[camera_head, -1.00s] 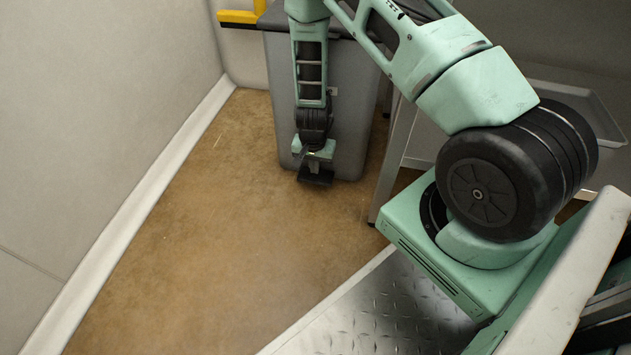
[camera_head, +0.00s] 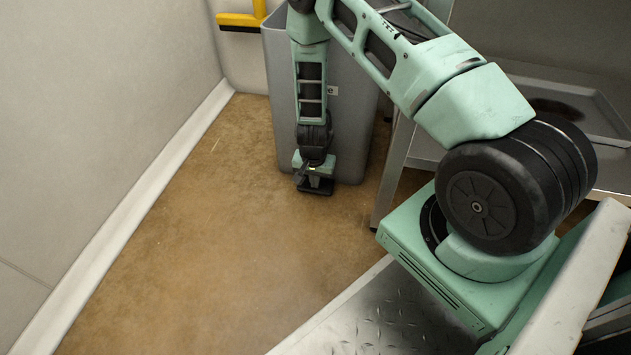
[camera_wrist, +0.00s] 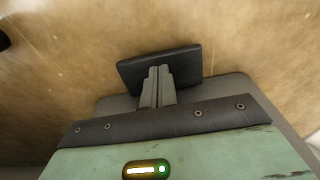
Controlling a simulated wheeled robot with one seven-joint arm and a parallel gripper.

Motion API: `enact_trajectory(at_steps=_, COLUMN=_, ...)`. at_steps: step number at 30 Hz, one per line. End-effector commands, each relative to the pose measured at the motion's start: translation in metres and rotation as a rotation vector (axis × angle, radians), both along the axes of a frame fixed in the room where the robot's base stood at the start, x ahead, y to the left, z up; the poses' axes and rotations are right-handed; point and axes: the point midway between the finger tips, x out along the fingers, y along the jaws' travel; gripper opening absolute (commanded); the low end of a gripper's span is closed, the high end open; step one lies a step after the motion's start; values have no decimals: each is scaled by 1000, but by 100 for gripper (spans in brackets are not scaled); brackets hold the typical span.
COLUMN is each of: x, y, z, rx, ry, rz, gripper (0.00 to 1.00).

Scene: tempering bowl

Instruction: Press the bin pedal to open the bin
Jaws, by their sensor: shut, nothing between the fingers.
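The grey bin (camera_head: 350,120) stands against the back wall, partly hidden behind my arm. Its dark lid no longer covers the visible left part of the top, and the rim and some inner wall show there. The black pedal (camera_head: 327,189) is low at the bin's front, just above the floor. My gripper (camera_head: 315,181) points down at the pedal, shut and empty. In the wrist view, the closed grey fingers (camera_wrist: 159,73) overlap the black pedal plate (camera_wrist: 187,66) and seem to press on it.
A metal table (camera_head: 398,160) stands right of the bin, its leg close to my arm. A yellow-handled tool (camera_head: 240,19) hangs on the back wall at upper left. The brown floor (camera_head: 200,230) is clear left and in front of the bin.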

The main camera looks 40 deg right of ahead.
Motion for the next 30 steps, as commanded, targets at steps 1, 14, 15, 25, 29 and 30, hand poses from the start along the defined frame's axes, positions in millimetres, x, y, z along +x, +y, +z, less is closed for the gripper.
enact_trajectory(at_steps=1, x=-1, y=0, z=-12, rx=0, ry=2, rz=0, gripper=0)
enact_trajectory(at_steps=14, x=-16, y=19, z=4, rx=2, ry=6, rz=2, gripper=0)
enact_trajectory(at_steps=15, x=-18, y=22, z=5, rx=3, ry=5, rz=1, gripper=0)
enact_trajectory(at_steps=25, x=-19, y=24, z=4, rx=0, ry=1, rz=0, gripper=0)
enact_trajectory(at_steps=29, x=-19, y=25, z=15, rx=1, ry=1, rz=1, gripper=0)
enact_trajectory(at_steps=30, x=-20, y=25, z=21, rx=0, ry=0, rz=1, gripper=0)
